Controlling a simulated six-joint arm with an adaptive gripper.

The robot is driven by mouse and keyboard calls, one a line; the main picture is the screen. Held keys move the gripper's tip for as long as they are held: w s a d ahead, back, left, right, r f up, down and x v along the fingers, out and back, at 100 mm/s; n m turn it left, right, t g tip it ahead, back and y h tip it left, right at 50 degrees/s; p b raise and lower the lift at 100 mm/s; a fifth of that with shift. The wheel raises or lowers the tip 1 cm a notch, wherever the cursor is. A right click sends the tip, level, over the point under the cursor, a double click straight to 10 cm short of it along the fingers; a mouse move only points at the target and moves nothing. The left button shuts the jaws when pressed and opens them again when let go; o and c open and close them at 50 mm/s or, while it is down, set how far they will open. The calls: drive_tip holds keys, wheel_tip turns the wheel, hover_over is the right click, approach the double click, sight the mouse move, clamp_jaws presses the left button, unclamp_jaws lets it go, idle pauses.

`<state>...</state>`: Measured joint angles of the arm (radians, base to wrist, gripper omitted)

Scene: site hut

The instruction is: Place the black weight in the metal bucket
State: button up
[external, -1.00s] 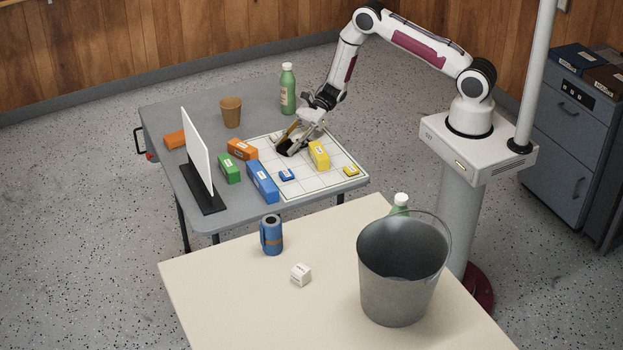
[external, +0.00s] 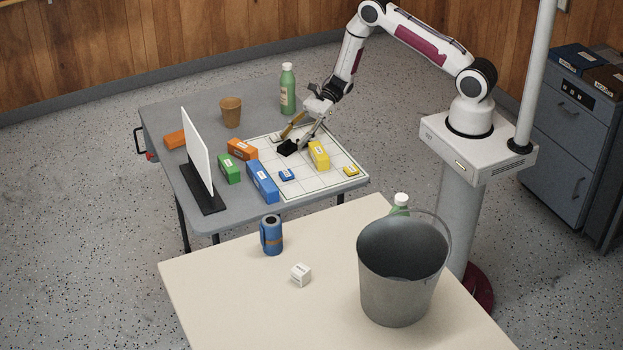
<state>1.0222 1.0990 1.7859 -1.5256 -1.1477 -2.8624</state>
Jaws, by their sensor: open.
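The black weight (external: 288,148) sits on the white gridded mat (external: 325,180) on the grey table. My gripper (external: 294,139) is open, with its fingers pointing down just above and beside the weight. It holds nothing, and I cannot tell whether a fingertip touches the weight. The metal bucket (external: 393,297) stands upright on the cream table at the front right, with its handle raised at the rim. The part of its inside that shows looks empty; its bottom is hidden.
Yellow (external: 319,154), blue (external: 262,182), green (external: 229,169) and orange (external: 242,149) blocks lie around the weight. A white panel (external: 197,155) stands at left. A green bottle (external: 288,90) and brown cup (external: 231,113) stand behind.

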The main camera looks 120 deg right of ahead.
drive_tip(key=v, duration=0.8)
idle(0.5)
